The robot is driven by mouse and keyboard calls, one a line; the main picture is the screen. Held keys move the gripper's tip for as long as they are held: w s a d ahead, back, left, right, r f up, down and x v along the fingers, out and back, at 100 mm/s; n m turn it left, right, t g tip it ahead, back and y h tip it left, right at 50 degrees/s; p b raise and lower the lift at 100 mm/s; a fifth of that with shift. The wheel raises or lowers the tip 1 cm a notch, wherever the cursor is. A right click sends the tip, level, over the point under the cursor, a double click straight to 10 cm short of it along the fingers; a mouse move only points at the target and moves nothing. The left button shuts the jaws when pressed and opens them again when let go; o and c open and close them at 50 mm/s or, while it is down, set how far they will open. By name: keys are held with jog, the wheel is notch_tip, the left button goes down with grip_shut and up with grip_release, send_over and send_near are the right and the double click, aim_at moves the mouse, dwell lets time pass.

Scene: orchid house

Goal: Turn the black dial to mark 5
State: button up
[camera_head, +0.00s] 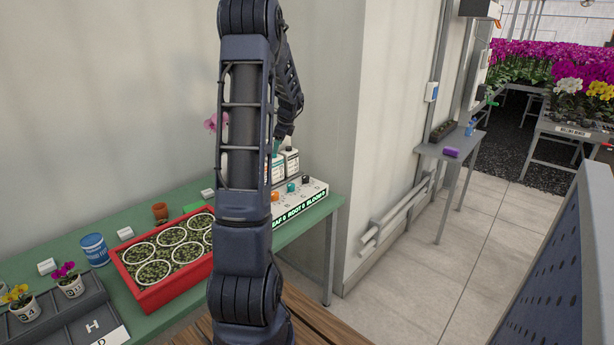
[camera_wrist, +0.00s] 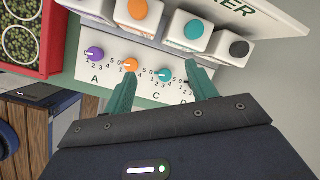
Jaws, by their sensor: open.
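The black dial (camera_head: 306,178) is at the right end of a white sloped panel (camera_head: 318,190) on the green table. In the wrist view it is almost wholly hidden behind my right finger by the letter D, so its pointer and setting cannot be read. To its left are a teal dial (camera_wrist: 165,75) by C, an orange dial (camera_wrist: 130,65) and a purple dial (camera_wrist: 95,54) by A, with numbers below them. My gripper (camera_wrist: 160,72) is open and empty, its teal fingers over the panel on either side of the teal dial. The arm hides part of the panel in the head view.
White bottles with an orange cap (camera_wrist: 137,9), a teal cap (camera_wrist: 194,30) and a black cap (camera_wrist: 239,48) stand just behind the dials. A red tray (camera_head: 143,298) of round pots is left of the panel. The floor right of the table is clear.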

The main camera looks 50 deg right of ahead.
aim_at(306, 177)
jog(key=s+d+f+m, duration=0.3)
jog(key=s+d+f, duration=0.15)
jog(key=d, duration=0.25)
jog(key=s+d+f+m, duration=0.3)
jog(key=d+f, duration=0.2)
jog(key=d, duration=0.2)
jog(key=x, duration=1)
jog(key=shift+w+d+f, duration=0.3)
jog(key=shift+w, duration=0.15)
jog(key=shift+c, duration=0.5)
jog(key=c, duration=0.9)
